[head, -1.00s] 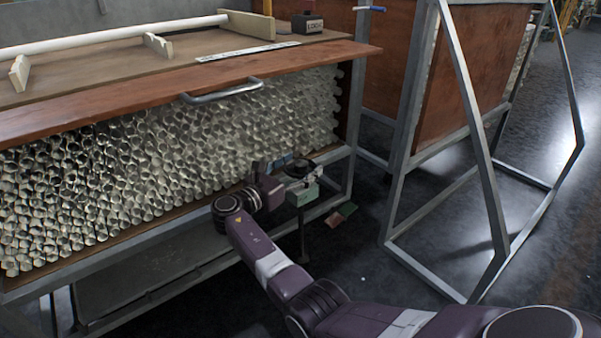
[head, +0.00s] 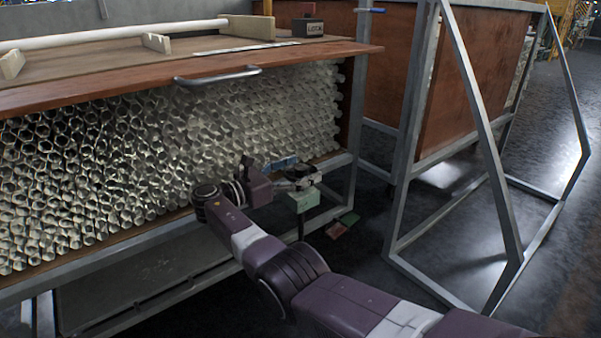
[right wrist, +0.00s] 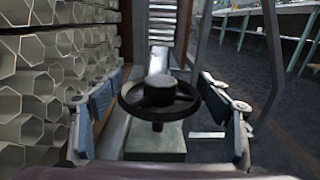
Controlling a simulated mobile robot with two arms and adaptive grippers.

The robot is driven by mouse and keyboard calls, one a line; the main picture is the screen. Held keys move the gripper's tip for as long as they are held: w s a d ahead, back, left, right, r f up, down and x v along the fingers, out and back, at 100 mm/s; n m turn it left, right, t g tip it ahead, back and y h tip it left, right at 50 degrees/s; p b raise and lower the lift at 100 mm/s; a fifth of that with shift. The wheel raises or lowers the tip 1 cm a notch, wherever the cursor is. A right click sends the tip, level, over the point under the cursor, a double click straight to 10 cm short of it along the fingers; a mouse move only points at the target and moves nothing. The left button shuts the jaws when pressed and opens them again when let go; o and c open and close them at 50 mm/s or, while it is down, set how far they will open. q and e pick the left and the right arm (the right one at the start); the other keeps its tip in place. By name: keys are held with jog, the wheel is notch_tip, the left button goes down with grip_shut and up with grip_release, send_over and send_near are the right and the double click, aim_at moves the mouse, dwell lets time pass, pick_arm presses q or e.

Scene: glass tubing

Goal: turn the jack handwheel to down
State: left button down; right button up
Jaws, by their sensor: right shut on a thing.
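The jack handwheel (right wrist: 160,98) is a dark round wheel with a thick hub. It sits level on top of a green jack body (right wrist: 156,143), which also shows in the head view (head: 304,200) at the bench's lower right corner. My right gripper (right wrist: 160,102) has its blue-padded fingers on the left and right of the wheel and is shut on it; the right pad is by the rim. In the head view my right gripper (head: 293,172) hides much of the wheel. My left gripper is not in view.
A bench stacked with glass tubes stands left of my gripper, with a wooden top (head: 200,76) and a metal handle (head: 218,76). A metal frame (head: 478,130) stands to the right. Green and red flat pieces (head: 342,225) lie low behind the jack. Open floor lies at right.

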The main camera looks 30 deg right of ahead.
aim_at(296, 172)
jog(key=shift+d, duration=0.2)
jog(key=o, duration=1.2)
jog(key=shift+s+f, duration=0.1)
jog(key=shift+c, duration=0.2)
jog(key=shift+s+a, duration=0.15)
jog(key=shift+a, duration=3.6)
